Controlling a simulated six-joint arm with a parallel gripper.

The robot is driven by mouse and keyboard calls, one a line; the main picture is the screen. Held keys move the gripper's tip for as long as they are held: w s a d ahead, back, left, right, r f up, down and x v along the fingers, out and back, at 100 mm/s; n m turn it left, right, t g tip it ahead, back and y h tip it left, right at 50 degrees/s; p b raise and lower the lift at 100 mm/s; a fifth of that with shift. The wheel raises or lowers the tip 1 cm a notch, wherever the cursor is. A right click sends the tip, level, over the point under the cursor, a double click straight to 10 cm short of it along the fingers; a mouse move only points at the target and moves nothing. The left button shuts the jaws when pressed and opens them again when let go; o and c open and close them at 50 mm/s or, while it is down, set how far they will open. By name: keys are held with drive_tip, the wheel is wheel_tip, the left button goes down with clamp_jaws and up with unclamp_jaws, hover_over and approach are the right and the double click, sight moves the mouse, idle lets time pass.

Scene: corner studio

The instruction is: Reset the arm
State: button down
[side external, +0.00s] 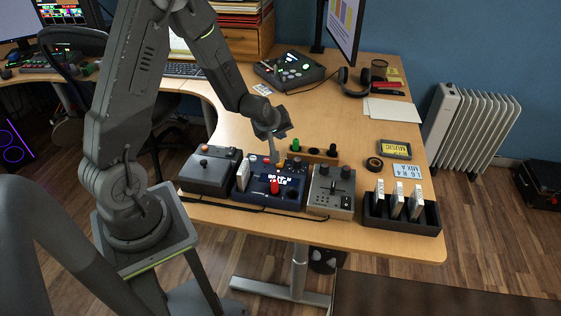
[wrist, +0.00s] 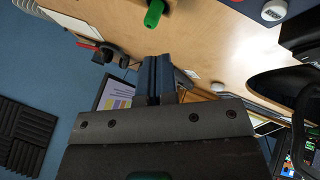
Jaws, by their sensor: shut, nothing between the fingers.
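My gripper (side external: 279,149) is above the desk, just over the back of the dark blue control box (side external: 262,192). I cannot tell from the side view whether its tips touch anything. In the wrist view my gripper (wrist: 160,75) has its two dark fingers together, with nothing between them. The blue box has a lit display and a red knob (side external: 274,186). The green knob also shows at the top of the wrist view (wrist: 153,14).
A grey joystick box (side external: 205,178) is left of the blue box and a grey control box (side external: 330,195) right. A black tray (side external: 420,223) with white cartridges is at the right. Headphones (side external: 354,82) and a monitor (side external: 343,28) stand behind. Mid-desk is mostly clear.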

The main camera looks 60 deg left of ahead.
drive_tip(key=s+d+r+m+h, duration=0.1)
drive_tip(key=s+d+r+m, duration=0.1)
drive_tip(key=d+r+m, duration=0.5)
drive_tip(key=s+d+r+m+h, duration=0.1)
drive_tip(key=s+d+r+m, duration=0.2)
drive_tip(key=s+d+r, duration=0.2)
drive_tip(key=s+d+r+m+g+h, duration=0.1)
drive_tip(key=s+d+r+m, duration=0.3)
drive_tip(key=s+r, duration=0.6)
drive_tip(key=s+d, duration=0.1)
drive_tip(key=s, duration=0.3)
drive_tip(key=shift+s+d+r, duration=0.15)
drive_tip(key=shift+s+r, duration=0.2)
